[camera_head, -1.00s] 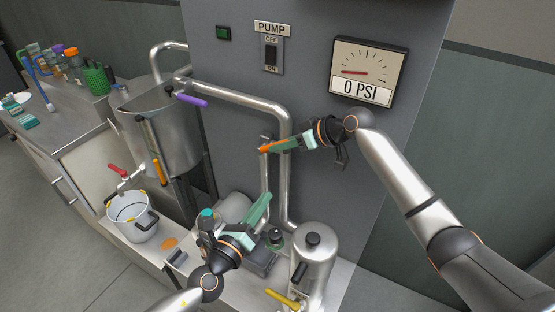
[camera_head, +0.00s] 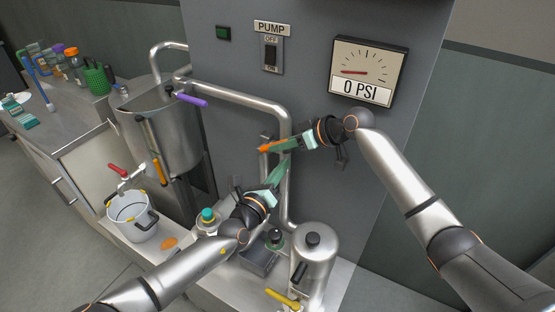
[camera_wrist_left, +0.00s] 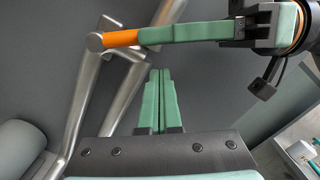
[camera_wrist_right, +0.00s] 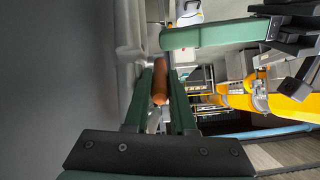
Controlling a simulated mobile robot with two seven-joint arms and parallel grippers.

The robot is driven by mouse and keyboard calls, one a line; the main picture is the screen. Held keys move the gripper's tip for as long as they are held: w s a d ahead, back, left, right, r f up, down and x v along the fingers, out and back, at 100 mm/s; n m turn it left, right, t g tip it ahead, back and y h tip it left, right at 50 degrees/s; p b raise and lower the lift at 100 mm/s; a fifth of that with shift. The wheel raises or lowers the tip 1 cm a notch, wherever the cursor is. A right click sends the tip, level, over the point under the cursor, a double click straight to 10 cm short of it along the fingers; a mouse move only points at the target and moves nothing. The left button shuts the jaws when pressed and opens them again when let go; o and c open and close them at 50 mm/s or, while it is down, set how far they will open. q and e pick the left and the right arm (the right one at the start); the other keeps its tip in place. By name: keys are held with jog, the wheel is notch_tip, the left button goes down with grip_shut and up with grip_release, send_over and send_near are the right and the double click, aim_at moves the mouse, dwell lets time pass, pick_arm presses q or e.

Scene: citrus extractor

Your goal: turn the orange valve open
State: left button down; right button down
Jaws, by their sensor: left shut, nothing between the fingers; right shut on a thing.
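The orange valve handle (camera_head: 263,149) sits on a thin steel pipe in front of the grey panel. My right gripper (camera_head: 277,147) is shut on this handle, coming from the right. The left wrist view shows the orange handle (camera_wrist_left: 121,38) running from the pipe joint into the right gripper's green fingers. In the right wrist view the handle (camera_wrist_right: 160,84) lies between the two fingers. My left gripper (camera_head: 279,172) is shut and empty, just below the right gripper. Its fingers (camera_wrist_left: 160,98) point up towards the handle, apart from it. They also show in the right wrist view (camera_wrist_right: 205,36).
A pressure gauge (camera_head: 368,72) reads 0 PSI, beside a pump switch (camera_head: 271,54). A purple handle (camera_head: 191,100), a yellow-orange handle (camera_head: 159,172), a red handle (camera_head: 118,168) and a yellow handle (camera_head: 283,299) are on other fittings. A steel tank (camera_head: 178,130) and a pot (camera_head: 130,214) stand left.

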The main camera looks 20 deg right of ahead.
pick_arm(q)
jog(key=shift+w+a+r, duration=0.2)
jog(key=shift+w+r, duration=0.15)
jog(key=shift+r, duration=0.1)
jog(key=shift+w+a+r, duration=0.15)
jog(key=shift+w+r, duration=0.15)
jog(key=shift+r, duration=0.15)
jog(key=shift+w+a+r+n, duration=0.15)
jog(key=shift+w+r+n, duration=0.05)
jog(key=shift+r, duration=0.2)
jog(key=shift+w+a+r+n, duration=0.1)
jog(key=shift+w+r+n, duration=0.1)
jog(key=shift+r, duration=0.15)
pick_arm(e)
jog(key=c, duration=1)
grip_release()
jog(key=shift+o, duration=1.2)
jog(key=shift+s+f, duration=0.1)
jog(key=shift+f, duration=0.05)
jog(key=shift+s, duration=0.1)
